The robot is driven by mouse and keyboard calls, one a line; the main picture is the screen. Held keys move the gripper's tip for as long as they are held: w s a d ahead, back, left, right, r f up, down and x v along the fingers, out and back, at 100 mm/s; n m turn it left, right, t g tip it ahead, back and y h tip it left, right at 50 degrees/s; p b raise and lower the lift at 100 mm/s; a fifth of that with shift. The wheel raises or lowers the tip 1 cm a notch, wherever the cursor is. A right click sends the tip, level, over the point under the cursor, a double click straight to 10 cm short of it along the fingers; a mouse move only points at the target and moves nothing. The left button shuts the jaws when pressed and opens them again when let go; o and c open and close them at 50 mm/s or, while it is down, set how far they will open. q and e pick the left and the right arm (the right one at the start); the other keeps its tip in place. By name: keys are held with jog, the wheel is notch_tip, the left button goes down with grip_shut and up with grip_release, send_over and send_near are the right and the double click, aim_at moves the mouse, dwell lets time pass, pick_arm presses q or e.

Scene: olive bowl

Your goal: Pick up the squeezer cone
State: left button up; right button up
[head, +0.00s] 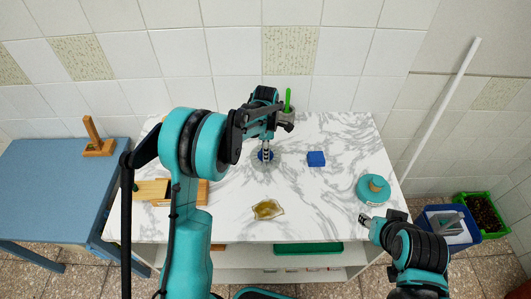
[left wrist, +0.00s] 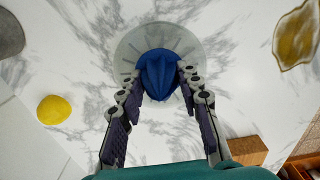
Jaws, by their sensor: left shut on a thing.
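The squeezer cone (left wrist: 158,72) is blue and ridged, and it sits between the fingertips of my left gripper (left wrist: 160,80) in the left wrist view. The gripper is shut on it from both sides. A round, clear ribbed dish (left wrist: 130,48) shows around and beneath the cone. I cannot tell whether the cone touches it. In the head view my left gripper (head: 266,150) points down at the back middle of the marble table, with blue just below it. My right gripper (head: 366,220) hangs near the table's front right edge, away from the cone; its opening is unclear.
On the marble table (head: 320,205) are an amber bowl (head: 268,209), a blue block (head: 316,159), a teal lidded pot (head: 373,190) and a grey cup (head: 288,114) with something green. A yellow lemon (left wrist: 54,110) lies left in the wrist view. Wooden boxes (head: 152,189) stand left.

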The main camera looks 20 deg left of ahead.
pick_arm(q)
jog(key=shift+r, duration=0.7)
notch_tip(320, 180, up, 3)
jog(key=shift+f+p, duration=0.1)
jog(key=shift+p, duration=0.55)
jog(key=s+d+r+p, duration=0.25)
jog(key=d+r, duration=0.45)
jog(key=d, duration=0.4)
jog(key=a+p, duration=0.1)
jog(key=a, duration=0.2)
jog(key=w+a+f+p, duration=0.1)
jog(key=a+p, duration=0.1)
jog(key=a, duration=0.2)
jog(key=w+a+f+p, duration=0.1)
jog(key=a, duration=0.3)
jog(key=shift+w, duration=0.25)
jog(key=shift+f, duration=0.1)
